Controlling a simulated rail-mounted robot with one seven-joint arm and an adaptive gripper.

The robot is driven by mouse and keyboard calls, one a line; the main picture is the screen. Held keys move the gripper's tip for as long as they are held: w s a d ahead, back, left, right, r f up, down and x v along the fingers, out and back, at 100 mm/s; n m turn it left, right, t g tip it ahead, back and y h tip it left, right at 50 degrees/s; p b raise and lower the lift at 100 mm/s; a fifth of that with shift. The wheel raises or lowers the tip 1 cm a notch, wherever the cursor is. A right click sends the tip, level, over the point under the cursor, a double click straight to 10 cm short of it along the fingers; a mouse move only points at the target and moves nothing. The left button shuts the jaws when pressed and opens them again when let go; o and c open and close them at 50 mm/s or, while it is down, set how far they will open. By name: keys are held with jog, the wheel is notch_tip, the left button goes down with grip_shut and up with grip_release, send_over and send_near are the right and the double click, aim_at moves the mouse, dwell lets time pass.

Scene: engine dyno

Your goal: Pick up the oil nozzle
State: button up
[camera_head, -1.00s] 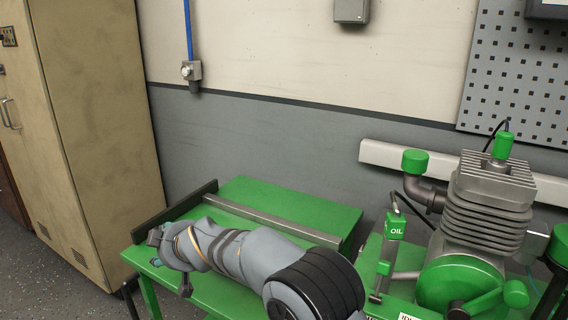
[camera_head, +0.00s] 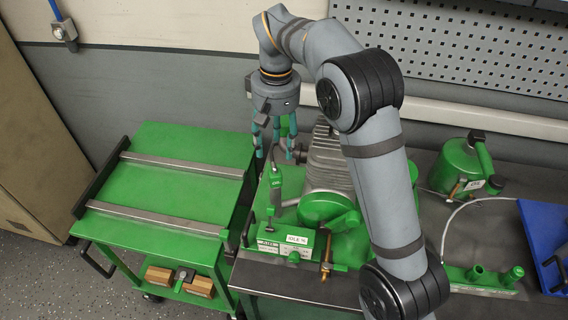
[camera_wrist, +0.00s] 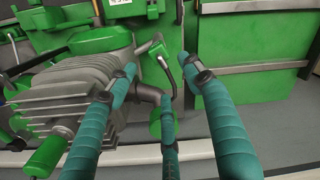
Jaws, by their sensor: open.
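My gripper (camera_head: 273,150) has teal fingers, spread open, pointing down above the nozzle. Its fingers (camera_wrist: 160,78) show apart and empty in the wrist view. I see no contact with the nozzle. The fingers partly cover the nozzle's top and hose in the head view.
The finned engine (camera_head: 325,165) stands right beside the nozzle, partly behind my arm. A green cart (camera_head: 165,185) stands left, its top clear except for metal rails. A green can (camera_head: 455,165) and a blue tray (camera_head: 545,235) are on the right of the bench.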

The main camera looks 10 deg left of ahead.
aim_at(275, 168)
jog(key=f, duration=0.4)
jog(key=shift+s+a+f, duration=0.1)
jog(key=shift+a+f, duration=0.1)
jog(key=shift+f, duration=0.15)
jog(key=shift+s+d+f+p, duration=0.1)
jog(key=shift+f+p, duration=0.55)
jog(key=shift+f, duration=2.05)
jog(key=shift+c, duration=0.7)
jog(key=c, duration=1.1)
grip_shut()
